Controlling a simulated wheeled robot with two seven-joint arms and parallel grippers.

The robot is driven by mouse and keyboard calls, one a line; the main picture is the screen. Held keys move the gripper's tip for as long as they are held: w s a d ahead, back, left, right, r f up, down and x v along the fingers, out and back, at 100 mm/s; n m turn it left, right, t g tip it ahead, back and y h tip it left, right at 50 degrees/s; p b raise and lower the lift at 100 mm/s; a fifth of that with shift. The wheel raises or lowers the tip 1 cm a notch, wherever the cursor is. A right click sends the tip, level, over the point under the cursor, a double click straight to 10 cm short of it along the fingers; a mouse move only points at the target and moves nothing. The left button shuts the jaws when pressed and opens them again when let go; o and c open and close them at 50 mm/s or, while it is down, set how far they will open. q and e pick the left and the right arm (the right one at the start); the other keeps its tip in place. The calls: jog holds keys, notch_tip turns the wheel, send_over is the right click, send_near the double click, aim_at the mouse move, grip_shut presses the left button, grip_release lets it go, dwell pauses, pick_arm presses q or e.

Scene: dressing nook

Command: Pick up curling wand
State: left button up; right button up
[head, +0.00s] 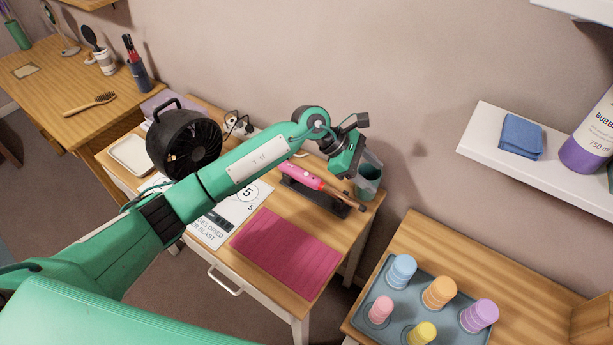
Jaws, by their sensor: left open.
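The curling wand (304,176), with a pink handle, rests on a dark stand (322,199) on the wooden table in the middle of the head view. Its far end lies to the right, partly hard to make out against the stand. My left arm reaches across from the left, and my left gripper (350,173) is open and empty above and to the right of the handle, close to a dark teal cup. I cannot tell the exact height between gripper and wand. My right gripper is not in view.
A dark teal cup (369,181) stands at the table's back right corner. A pink mat (286,255) lies in front of the stand, beside a printed sheet (226,224). A black fan (184,141) stands at the left. A tray (386,333) of coloured stacks is on the right table.

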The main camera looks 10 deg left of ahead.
pick_arm(q)
jog(key=w+a+f+m+y, duration=0.1)
jog(key=w+a+m+y, duration=0.15)
jog(key=a+y, duration=0.35)
jog(key=r+y, duration=0.1)
jog(key=y, duration=0.3)
send_over(306, 173)
notch_tip(306, 173, down, 8)
jog(key=shift+r+p, duration=0.1)
jog(key=shift+p, duration=0.95)
notch_tip(306, 173, down, 4)
jog(key=shift+s+d+f+p, duration=0.1)
jog(key=shift+s+d+p, duration=0.05)
jog(key=shift+p, duration=0.95)
jog(key=shift+f, duration=0.55)
grip_shut()
